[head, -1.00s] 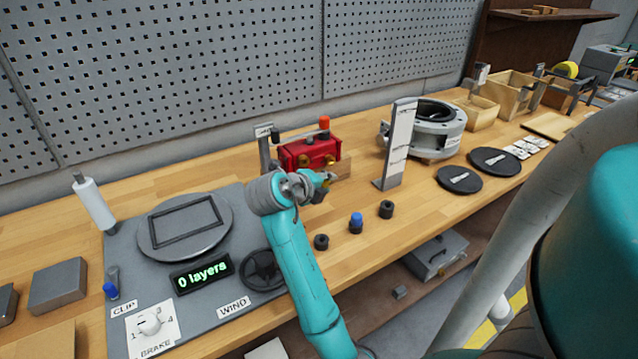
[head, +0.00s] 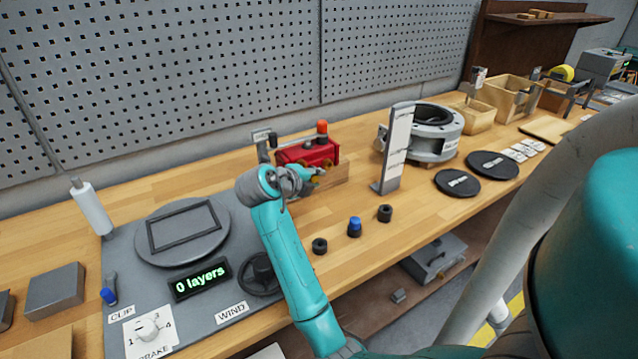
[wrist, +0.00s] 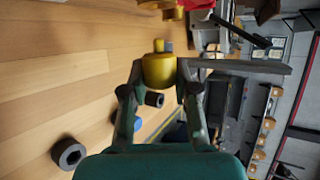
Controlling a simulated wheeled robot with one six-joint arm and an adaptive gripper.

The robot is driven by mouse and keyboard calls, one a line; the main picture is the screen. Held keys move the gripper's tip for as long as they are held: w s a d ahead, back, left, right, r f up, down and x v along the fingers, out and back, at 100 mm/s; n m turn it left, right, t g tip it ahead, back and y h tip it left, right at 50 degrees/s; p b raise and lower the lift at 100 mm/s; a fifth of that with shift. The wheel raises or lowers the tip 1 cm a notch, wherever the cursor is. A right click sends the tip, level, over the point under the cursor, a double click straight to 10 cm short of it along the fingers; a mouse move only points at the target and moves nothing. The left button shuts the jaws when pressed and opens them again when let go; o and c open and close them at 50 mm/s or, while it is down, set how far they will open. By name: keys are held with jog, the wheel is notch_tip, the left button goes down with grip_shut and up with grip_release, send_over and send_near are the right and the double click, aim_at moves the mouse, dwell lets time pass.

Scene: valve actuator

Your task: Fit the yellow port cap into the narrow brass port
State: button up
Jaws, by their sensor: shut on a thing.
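My gripper (wrist: 162,80) is shut on the yellow port cap (wrist: 158,70), which sits between its two fingertips in the wrist view. In the head view my gripper (head: 312,177) is just in front of the red actuator (head: 308,152), and the cap is too small there to make out well. Brass ports (wrist: 172,14) on the actuator show at the top of the wrist view, beyond the cap and apart from it. The arm's end partly covers the actuator's front in the head view, so I cannot tell which port is the narrow one.
Several dark round holders stand in front, one with a blue cap (head: 355,222). A white upright sign (head: 396,146) and a grey flanged valve body (head: 437,135) stand to the right. A grey winding station (head: 185,232) lies to the left. Bare wood lies between.

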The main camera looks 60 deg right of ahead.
jog(key=shift+w+d, duration=0.35)
jog(key=shift+w, duration=0.2)
jog(key=shift+w+d, duration=0.3)
jog(key=shift+w, duration=0.2)
jog(key=shift+w+d, duration=0.3)
jog(key=shift+w, duration=0.2)
dwell(1.4)
jog(key=o, duration=0.9)
jog(key=v, duration=1.2)
